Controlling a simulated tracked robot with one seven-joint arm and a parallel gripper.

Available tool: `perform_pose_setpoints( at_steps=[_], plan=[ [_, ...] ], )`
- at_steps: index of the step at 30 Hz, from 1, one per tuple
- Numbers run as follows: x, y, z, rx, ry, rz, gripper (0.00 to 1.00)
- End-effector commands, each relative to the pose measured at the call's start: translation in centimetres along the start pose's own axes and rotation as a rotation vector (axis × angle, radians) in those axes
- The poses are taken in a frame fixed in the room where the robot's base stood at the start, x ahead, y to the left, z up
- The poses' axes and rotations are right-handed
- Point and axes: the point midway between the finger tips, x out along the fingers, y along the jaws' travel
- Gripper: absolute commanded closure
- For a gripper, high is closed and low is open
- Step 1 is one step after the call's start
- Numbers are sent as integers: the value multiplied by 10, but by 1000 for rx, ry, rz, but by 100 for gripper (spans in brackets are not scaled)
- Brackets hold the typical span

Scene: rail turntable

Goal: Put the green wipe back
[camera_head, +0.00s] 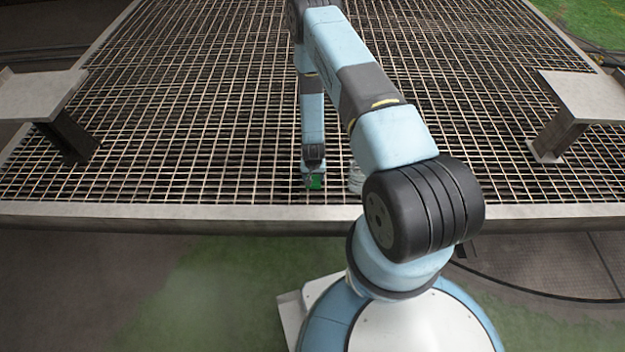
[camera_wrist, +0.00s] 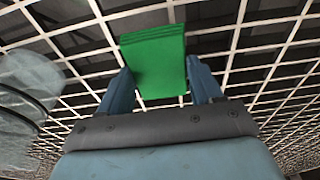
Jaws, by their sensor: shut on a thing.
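The green wipe (camera_wrist: 154,62) is a flat, folded green piece between the two fingers of my gripper (camera_wrist: 160,84) in the wrist view. My gripper is shut on it. In the head view the green wipe (camera_head: 315,182) shows small at the tip of my gripper (camera_head: 312,172), over the grating near its front edge. I cannot tell whether the wipe touches the grating. A clear, ribbed round container (camera_wrist: 25,100) is at the left of the wrist view. In the head view it (camera_head: 355,180) stands just right of my gripper, partly hidden by my arm.
The open metal grating (camera_head: 190,140) spans the view, with a plain front edge beam (camera_head: 150,217). A grey raised bracket (camera_head: 40,95) stands on the left and another (camera_head: 585,97) on the right. The grating left of my gripper is clear.

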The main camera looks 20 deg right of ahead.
Motion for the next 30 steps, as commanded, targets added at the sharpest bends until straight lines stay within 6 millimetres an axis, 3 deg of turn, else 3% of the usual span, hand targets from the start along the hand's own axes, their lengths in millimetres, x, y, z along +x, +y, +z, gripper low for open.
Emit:
perform_pose_setpoints(
  at_steps=[5, 15, 16, 18, 23, 30],
  plan=[
    [20, 0, 4, 1, 0, 0, 60],
    [22, 0, 4, 1, 0, 0, 60],
    [22, 0, 4, 1, 0, 0, 32],
    [22, 1, 4, 1, 0, 0, 26],
    [22, 1, 4, 1, 0, 0, 10],
    [22, 1, 3, 1, 0, 0, 10]
  ],
)
